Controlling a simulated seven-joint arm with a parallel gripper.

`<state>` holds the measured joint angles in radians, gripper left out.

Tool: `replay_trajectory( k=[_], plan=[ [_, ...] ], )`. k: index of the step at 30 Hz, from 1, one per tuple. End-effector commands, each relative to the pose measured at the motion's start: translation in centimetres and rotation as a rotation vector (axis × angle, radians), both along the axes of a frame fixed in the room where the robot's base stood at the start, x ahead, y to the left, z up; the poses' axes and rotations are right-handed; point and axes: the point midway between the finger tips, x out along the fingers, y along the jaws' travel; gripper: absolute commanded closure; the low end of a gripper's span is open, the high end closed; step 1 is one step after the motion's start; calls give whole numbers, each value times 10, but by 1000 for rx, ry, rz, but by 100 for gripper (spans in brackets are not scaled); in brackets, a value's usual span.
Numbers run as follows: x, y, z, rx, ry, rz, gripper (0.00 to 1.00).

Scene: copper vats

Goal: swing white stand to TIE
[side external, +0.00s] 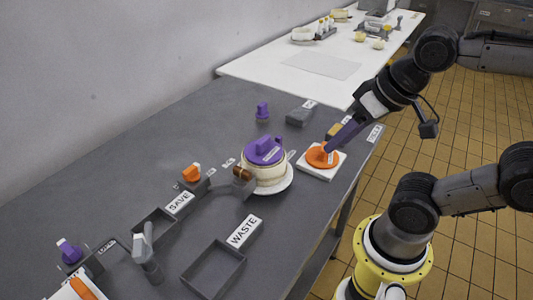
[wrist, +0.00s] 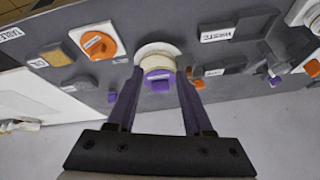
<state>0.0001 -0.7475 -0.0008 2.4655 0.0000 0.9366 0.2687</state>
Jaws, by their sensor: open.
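My gripper (side external: 331,147) reaches in from the upper right, its purple fingers open and empty close to an orange round piece (side external: 318,158). That piece sits on a white square slab (side external: 329,174) at the table's right edge; both also show in the wrist view. Left of it a cream pot (side external: 266,176) with a purple lid (side external: 264,151) stands on a white round base (side external: 284,187). In the wrist view my open gripper (wrist: 160,73) frames the purple lid (wrist: 159,84). I cannot tell which white piece is the stand, nor read TIE on any label.
A WASTE label (side external: 244,231) and a SAVE label (side external: 180,202) mark open grey trays left of the pot. A grey block (side external: 301,115) and a tan block (side external: 334,131) lie near the back. A brown-tipped grey arm (side external: 232,190) adjoins the pot.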

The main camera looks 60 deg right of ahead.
Motion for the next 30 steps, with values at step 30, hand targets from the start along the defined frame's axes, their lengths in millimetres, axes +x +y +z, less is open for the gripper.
replay_trajectory(
  k=[30],
  plan=[
    [196, -89, -33, 318, 414, -1271, 48]
  ],
)
